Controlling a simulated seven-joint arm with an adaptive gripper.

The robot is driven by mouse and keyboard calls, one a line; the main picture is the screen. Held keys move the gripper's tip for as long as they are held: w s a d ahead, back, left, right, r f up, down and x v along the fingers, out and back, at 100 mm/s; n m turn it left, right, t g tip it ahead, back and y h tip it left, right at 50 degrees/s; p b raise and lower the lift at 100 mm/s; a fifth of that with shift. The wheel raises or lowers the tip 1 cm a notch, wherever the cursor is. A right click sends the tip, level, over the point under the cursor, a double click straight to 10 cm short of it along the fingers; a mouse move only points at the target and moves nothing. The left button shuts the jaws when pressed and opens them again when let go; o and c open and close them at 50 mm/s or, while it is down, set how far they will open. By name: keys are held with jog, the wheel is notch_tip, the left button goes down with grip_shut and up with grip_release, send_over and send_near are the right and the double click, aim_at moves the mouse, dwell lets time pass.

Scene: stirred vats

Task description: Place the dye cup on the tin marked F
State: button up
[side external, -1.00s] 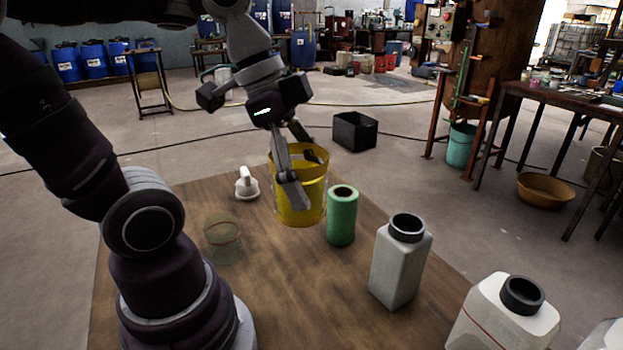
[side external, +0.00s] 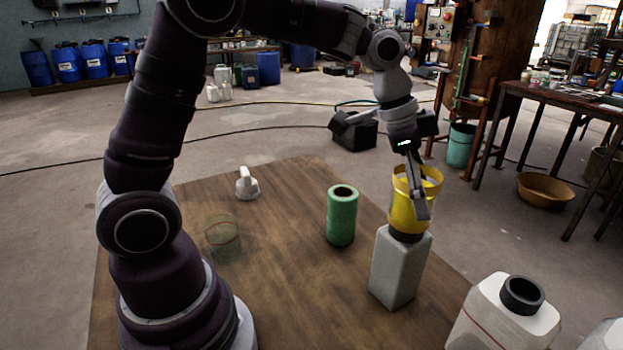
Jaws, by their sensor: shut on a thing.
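A yellow cup (side external: 402,212), which I take for the dye cup, is upright in my gripper (side external: 421,196). My gripper is shut on its wall, with one finger in front; the other is mostly hidden. The cup's bottom meets the dark neck of a grey square-sided container (side external: 398,268) in the picture. I cannot tell if it rests on the neck or hangs just above it. A green cylinder (side external: 341,218) with a dark opening stands to the left. No letter F is legible on any container.
A white container with a dark neck (side external: 503,318) stands at the front right, with another pale one cut off at the edge. A clear glass vessel (side external: 223,240) and a white handled piece (side external: 246,186) stand on the wooden table (side external: 285,265). The table's middle is clear.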

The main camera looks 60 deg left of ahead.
jog(key=o, duration=1.2)
jog(key=shift+f, duration=0.1)
jog(key=shift+o, duration=0.2)
jog(key=shift+v, duration=6.1)
jog(key=s+d+f+n+y, duration=0.1)
jog(key=s+d+f+n, duration=0.1)
jog(key=s+d, duration=0.2)
jog(key=s+a+f+n+t+y, duration=0.2)
jog(key=s+a+f+n, duration=0.3)
jog(key=s+f+n, duration=0.1)
jog(key=shift+s+n, duration=0.5)
jog(key=shift+s, duration=0.4)
